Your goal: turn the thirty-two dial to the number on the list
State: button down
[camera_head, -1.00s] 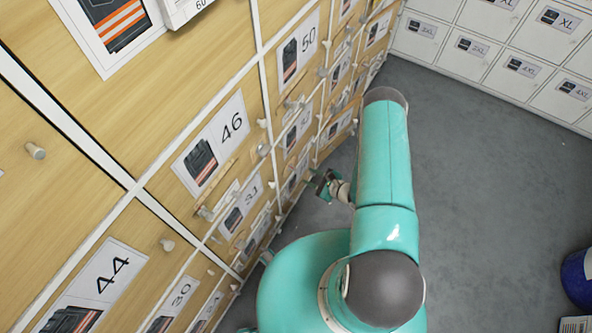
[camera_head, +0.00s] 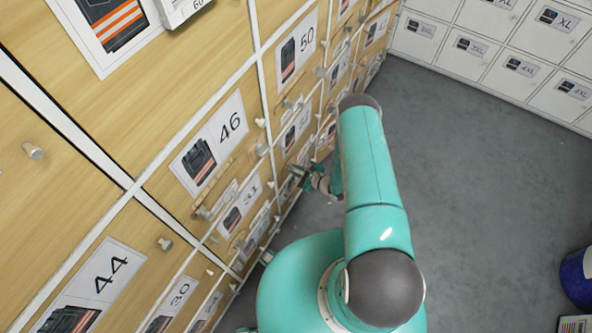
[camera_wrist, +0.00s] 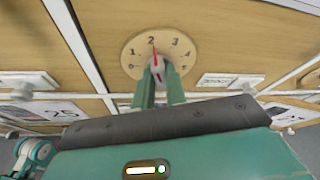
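The round wooden dial (camera_wrist: 185,50) shows in the wrist view on the cabinet front, with numbers around its rim. Its red pointer (camera_wrist: 154,54) stands at about the 2. In the head view my gripper (camera_head: 305,175) is close to the cabinet front, and the dial cannot be made out. No label reading 32 and no list can be read.
The wooden cabinet (camera_head: 215,75) fills the left, with knobs, ledges and number cards such as 46 (camera_head: 230,125) and 50 (camera_head: 306,40). White lockers (camera_head: 480,50) stand at the back right. The grey floor (camera_head: 470,170) is open. A blue object (camera_head: 578,277) is at the right edge.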

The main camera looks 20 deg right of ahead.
jog(key=shift+w, duration=0.1)
dwell(0.3)
jog(key=shift+w+d+r+m+g+y, duration=0.1)
jog(key=shift+m+g+y, duration=0.15)
jog(key=shift+m, duration=0.3)
jog(key=shift+w+m+g+y, duration=0.15)
jog(key=shift+m+g, duration=0.1)
jog(key=shift+m, duration=0.3)
jog(key=shift+m+g+y, duration=0.8)
jog(key=shift+m, duration=0.7)
jog(key=c, duration=1.4)
grip_release()
jog(key=shift+c, duration=0.2)
jog(key=shift+d, duration=0.1)
